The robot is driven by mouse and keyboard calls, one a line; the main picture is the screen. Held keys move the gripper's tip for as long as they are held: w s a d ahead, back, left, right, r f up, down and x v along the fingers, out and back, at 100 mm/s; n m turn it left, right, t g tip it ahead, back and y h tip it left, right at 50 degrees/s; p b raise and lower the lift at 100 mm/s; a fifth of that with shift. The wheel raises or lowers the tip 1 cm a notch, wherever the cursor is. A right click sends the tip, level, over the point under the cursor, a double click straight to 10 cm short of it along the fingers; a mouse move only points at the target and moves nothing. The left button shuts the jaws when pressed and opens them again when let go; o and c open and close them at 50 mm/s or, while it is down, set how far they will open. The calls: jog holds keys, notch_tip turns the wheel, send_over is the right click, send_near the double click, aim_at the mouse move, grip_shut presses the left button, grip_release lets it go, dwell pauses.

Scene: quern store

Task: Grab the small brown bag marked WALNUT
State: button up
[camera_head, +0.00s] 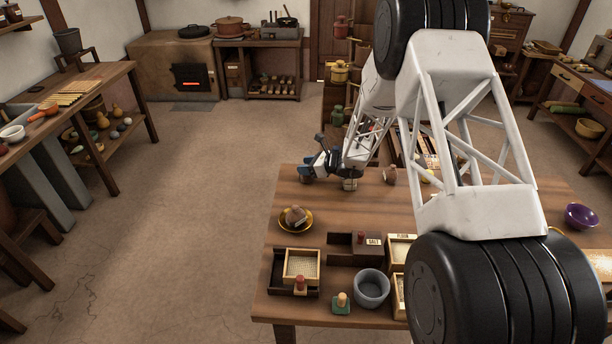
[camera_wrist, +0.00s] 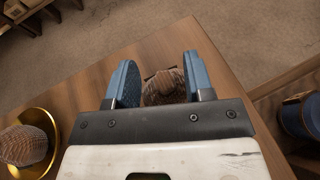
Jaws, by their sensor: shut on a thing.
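My gripper (camera_wrist: 160,78) has its two blue fingers on either side of a small brown bag (camera_wrist: 163,88) and is shut on it, near the table's edge. In the head view my gripper (camera_head: 313,166) is at the table's far left part, with the bag (camera_head: 306,179) partly showing below it. No marking can be read on this bag, and its lower part is hidden by the gripper body in the wrist view. Another brown bag (camera_head: 295,215) sits on a yellow dish (camera_head: 283,223) nearer the front; a third (camera_head: 389,175) stands farther right.
My arm hides the table's right middle. Open floor lies left of the table.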

jog(key=shift+s+d+f, duration=0.1)
jog(key=shift+s+f, duration=0.05)
jog(key=shift+f, duration=0.05)
jog(key=shift+r, duration=0.25)
grip_shut()
jog(key=shift+r, duration=0.3)
notch_tip(320, 180, up, 2)
jog(key=shift+r, duration=0.2)
jog(key=s+d, duration=0.2)
jog(key=s, duration=0.5)
jog(key=s+d+r, duration=0.1)
jog(key=s+d, duration=0.1)
jog(key=s, duration=0.6)
jog(key=shift+s+r, duration=0.15)
jog(key=shift+r, duration=0.15)
